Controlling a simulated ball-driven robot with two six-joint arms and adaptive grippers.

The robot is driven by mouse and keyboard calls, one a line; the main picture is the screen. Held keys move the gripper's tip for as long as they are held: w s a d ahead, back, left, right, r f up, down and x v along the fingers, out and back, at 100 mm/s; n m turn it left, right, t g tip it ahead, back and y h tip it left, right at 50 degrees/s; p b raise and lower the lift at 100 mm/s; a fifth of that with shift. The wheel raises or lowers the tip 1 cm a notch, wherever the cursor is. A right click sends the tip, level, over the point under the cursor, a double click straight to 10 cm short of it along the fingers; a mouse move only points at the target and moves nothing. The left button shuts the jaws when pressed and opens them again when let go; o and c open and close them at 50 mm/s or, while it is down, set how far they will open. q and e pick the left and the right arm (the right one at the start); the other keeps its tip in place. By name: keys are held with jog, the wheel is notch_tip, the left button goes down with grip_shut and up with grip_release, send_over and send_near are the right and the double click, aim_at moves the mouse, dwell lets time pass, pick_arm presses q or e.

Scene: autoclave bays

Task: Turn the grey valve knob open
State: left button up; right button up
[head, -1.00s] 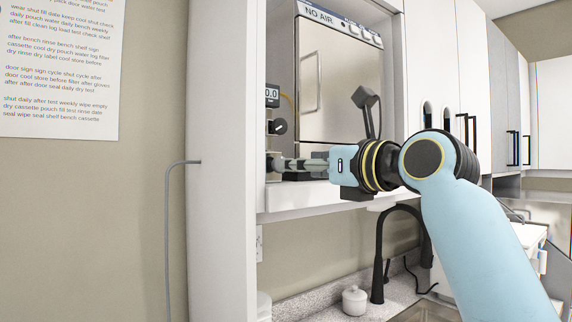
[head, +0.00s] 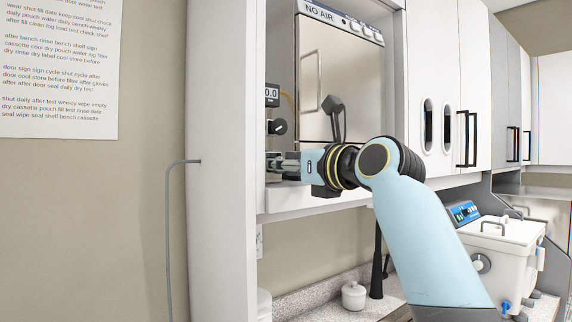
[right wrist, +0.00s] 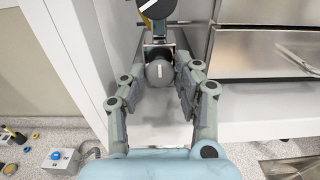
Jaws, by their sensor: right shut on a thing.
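The grey valve knob (right wrist: 160,73) is round with a short white mark that stands upright in the right wrist view. My right gripper (right wrist: 162,90) has its fingers on both sides of it and is shut on it. In the head view my right gripper (head: 284,164) reaches left into the bay at the panel, and its fingers mostly hide the grey knob. My left gripper is in neither view.
A black knob (head: 277,127) with a white line sits just above, under a small display (head: 271,95). The steel autoclave door (head: 341,85) is to the right. A white side panel (head: 222,160) borders the bay on the left.

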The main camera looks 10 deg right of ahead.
grip_shut()
jog(key=shift+n, duration=3.4)
jog(key=o, duration=0.9)
grip_release()
jog(key=shift+a, duration=0.1)
jog(key=shift+c, duration=0.2)
jog(key=shift+s, duration=0.1)
